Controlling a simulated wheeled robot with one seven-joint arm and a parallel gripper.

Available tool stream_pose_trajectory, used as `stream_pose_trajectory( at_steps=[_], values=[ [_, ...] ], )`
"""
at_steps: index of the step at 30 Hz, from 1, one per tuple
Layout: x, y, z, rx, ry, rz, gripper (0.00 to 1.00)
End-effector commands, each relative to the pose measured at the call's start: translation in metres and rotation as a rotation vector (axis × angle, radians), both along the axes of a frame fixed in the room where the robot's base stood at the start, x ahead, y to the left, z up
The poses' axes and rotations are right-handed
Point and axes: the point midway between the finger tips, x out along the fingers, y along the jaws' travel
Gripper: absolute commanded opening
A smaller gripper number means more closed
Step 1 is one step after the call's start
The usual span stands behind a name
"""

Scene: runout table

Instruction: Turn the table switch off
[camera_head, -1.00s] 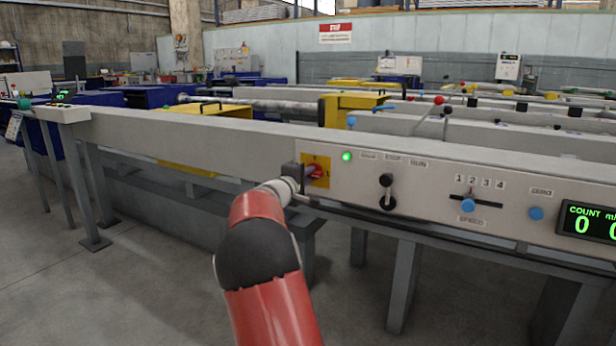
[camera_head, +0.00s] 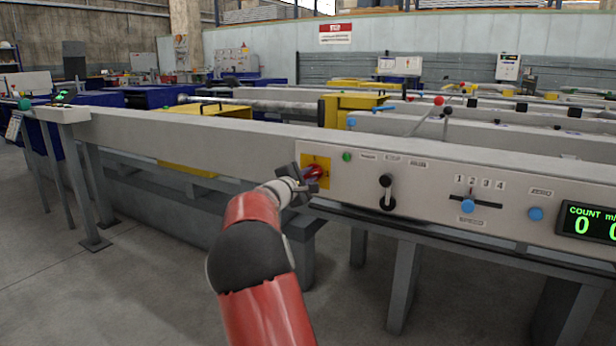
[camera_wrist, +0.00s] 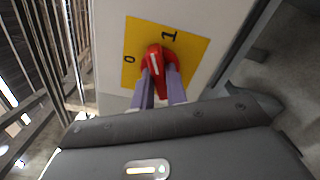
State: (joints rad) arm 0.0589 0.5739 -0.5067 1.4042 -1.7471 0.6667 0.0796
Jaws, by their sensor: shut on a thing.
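The table switch is a red rotary knob (camera_head: 314,172) on a yellow plate (camera_head: 321,160) at the left end of the panel. In the wrist view the knob (camera_wrist: 154,58) has a white line, and the yellow plate (camera_wrist: 190,52) carries the marks 0 and 1. The white line points roughly between the two marks. My gripper (camera_head: 306,178) is at the knob, and its two fingers (camera_wrist: 161,78) are shut on it, one on each side. The green lamp (camera_head: 347,157) right of the plate is dim.
Right of the switch are a black lever (camera_head: 387,191), a blue slider knob (camera_head: 467,205), a blue button (camera_head: 536,213) and a lit count display (camera_head: 590,222). The long grey table beam (camera_head: 200,133) runs left. Open floor lies in front.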

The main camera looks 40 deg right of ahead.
Motion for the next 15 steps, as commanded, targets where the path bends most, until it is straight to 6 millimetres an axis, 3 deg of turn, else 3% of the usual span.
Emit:
stream_pose_trajectory(
  at_steps=[15],
  values=[
    [0.0004, 0.0007, 0.0009, -0.187, 0.458, 0.001, 0.00]
  ],
)
